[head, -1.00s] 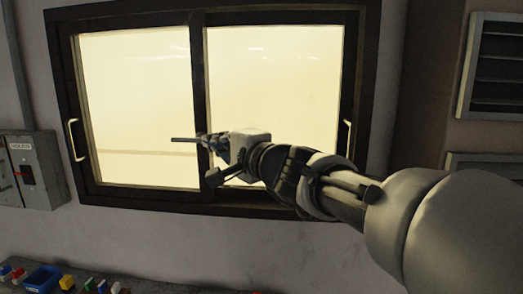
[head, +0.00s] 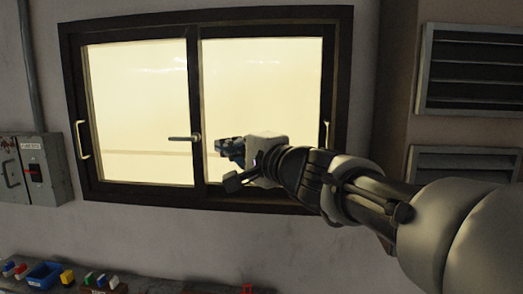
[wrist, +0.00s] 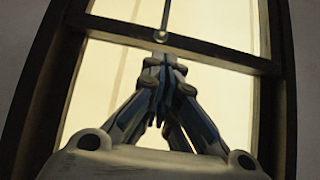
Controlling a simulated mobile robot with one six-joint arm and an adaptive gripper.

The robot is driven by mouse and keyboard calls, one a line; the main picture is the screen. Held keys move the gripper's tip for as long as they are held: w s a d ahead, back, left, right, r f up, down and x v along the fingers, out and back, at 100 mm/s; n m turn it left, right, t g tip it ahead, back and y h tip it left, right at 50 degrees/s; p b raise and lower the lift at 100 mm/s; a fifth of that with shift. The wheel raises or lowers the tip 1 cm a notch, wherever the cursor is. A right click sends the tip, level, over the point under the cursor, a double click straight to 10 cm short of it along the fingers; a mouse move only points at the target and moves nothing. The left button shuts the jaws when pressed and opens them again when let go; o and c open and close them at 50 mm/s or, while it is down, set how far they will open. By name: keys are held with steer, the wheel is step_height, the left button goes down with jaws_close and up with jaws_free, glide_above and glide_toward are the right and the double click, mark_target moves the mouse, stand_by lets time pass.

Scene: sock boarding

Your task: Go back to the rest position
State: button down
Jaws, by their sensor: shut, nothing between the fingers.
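My gripper (head: 222,147) is in front of the right pane of a dark-framed window (head: 270,26). Its fingers point left toward the window latch handle (head: 184,138) on the middle post, with a gap between them. In the wrist view my gripper (wrist: 160,62) has its fingertips together with nothing between them. The latch handle (wrist: 162,34) shows just beyond the tips there. In the head view the handle lies level, its lever pointing left.
White pull handles (head: 81,140) and (head: 326,135) sit at the window's sides. A grey switch box (head: 38,170) is on the wall at left. Vents (head: 472,68) are on the right. A bench below holds a blue bin (head: 44,274) and small coloured items.

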steer(key=s+d+f+n+g+h+b, duration=0.2)
steer(key=s+d+f+n+g, duration=0.15)
steer(key=s+f, duration=0.6)
steer(key=s+d+f+n+g+h+b, duration=0.25)
steer(key=s+d+f, duration=0.25)
steer(key=s+f, duration=0.45)
steer(key=s+d+f+n+g+h+b, duration=0.1)
steer(key=s+d+f+h, duration=0.3)
steer(key=s+d+f, duration=0.3)
steer(key=s+d+f+n+g+h+b, duration=0.1)
steer(key=s+d+f+n+h+b, duration=0.1)
steer(key=s+d+f, duration=0.5)
steer(key=d+f+h, duration=0.1)
steer(key=d+f, duration=0.2)
steer(key=f, duration=0.3)
steer(key=shift+s+f+g+h+b, duration=0.25)
steer(key=shift+f+g+h+b, duration=0.05)
steer(key=shift+f+h, duration=0.1)
steer(key=shift+w+r, duration=0.1)
